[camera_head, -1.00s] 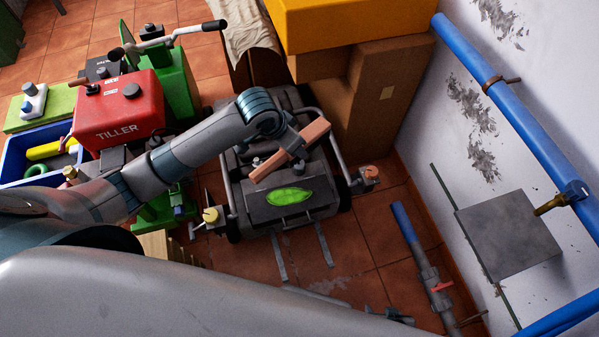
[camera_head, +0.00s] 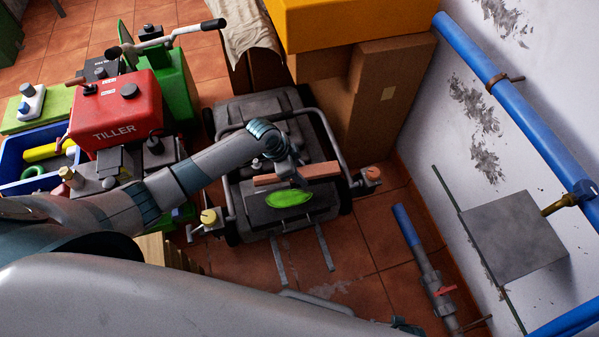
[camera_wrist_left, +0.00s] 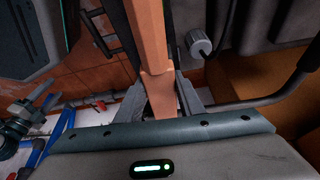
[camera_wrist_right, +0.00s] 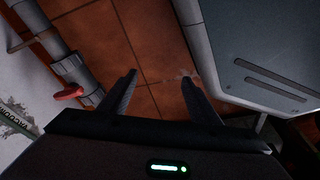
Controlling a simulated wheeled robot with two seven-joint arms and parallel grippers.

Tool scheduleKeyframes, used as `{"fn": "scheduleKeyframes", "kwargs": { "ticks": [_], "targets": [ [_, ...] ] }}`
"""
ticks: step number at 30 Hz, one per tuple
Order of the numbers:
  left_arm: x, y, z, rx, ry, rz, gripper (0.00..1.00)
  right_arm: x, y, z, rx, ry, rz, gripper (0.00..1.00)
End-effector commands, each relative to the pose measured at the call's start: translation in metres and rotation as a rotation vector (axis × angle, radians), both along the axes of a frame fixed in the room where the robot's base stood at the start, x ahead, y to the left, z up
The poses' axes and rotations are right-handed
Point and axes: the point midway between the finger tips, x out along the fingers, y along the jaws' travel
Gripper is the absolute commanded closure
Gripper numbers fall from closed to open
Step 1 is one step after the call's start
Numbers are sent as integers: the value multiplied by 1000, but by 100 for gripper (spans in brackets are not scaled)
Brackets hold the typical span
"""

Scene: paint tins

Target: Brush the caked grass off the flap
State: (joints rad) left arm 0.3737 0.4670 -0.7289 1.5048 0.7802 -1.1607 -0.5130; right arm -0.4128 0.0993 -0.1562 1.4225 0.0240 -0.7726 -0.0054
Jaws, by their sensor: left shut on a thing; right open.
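The flap (camera_head: 325,205) is a dark grey panel at the front of the mower. A bright green patch of caked grass (camera_head: 289,198) lies on it. My left gripper (camera_head: 296,164) is shut on a reddish-brown wooden brush (camera_head: 322,171), which lies nearly level across the picture, just above the green patch in the head view. I cannot tell whether it touches the flap; no bristles show. In the left wrist view the brush (camera_wrist_left: 148,35) runs up between the fingers of the left gripper (camera_wrist_left: 162,92). My right gripper (camera_wrist_right: 157,77) is open and empty over the tiles.
The mower's tubular frame (camera_head: 338,140) surrounds the flap, with an orange knob (camera_head: 373,173) on the right and a yellow knob (camera_head: 208,216) on the left. A red tiller (camera_head: 120,115) stands left. Cardboard boxes (camera_head: 385,85) stand behind. A pipe with a red valve (camera_head: 437,290) lies at right.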

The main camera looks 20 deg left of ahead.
Motion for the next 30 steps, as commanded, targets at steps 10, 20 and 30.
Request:
{"fn": "scheduleKeyframes", "kwargs": {
  "ticks": [10, 20, 30],
  "targets": [
    [0, 0, -1, -1, -1, 1, 84, 0, 0, -1, -1, 3, 0, 43],
    [0, 0, -10, -1, -1, 2, 84, 10, 4, 19, 1, -4, 1, 43],
    [0, 0, -23, -1, -1, 2, 84, 21, 8, 49, 2, -11, 2, 43]
  ]
}}
